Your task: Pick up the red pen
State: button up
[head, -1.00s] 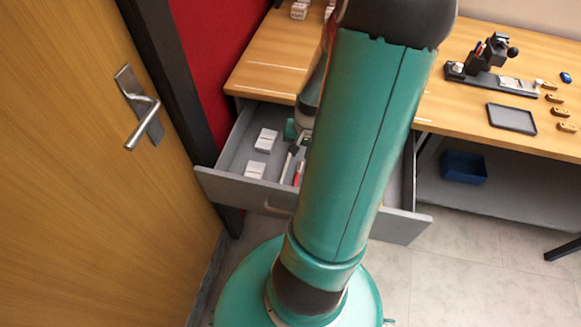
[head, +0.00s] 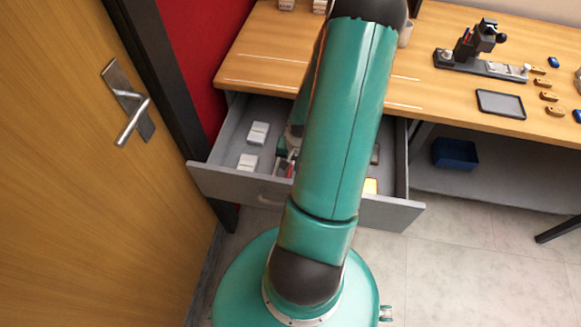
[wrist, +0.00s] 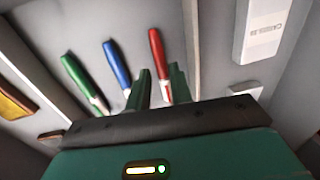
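The red pen (wrist: 157,52) lies in the open drawer, seen in the wrist view between the two fingers of my gripper (wrist: 160,82). The fingers are spread apart, one on each side of the pen's line. I cannot tell whether they are level with the pen or above it. A blue pen (wrist: 116,61) and a green pen (wrist: 82,78) lie to its left. In the head view, a bit of the red pen (head: 291,164) shows beside my arm, which hides most of the gripper.
The drawer (head: 235,183) also holds white boxes (head: 258,133) and a yellow item (head: 370,186). Its walls stand close around my arm. The desk (head: 260,55) above carries a dark tray (head: 500,104) and a device (head: 478,45). A door (head: 60,190) stands at left.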

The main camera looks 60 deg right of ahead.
aim_at(290, 170)
jog(key=shift+w+a+f, duration=0.1)
jog(key=shift+w+f, duration=0.1)
jog(key=shift+f, duration=1.3)
grip_shut()
jog(key=shift+r, duration=0.1)
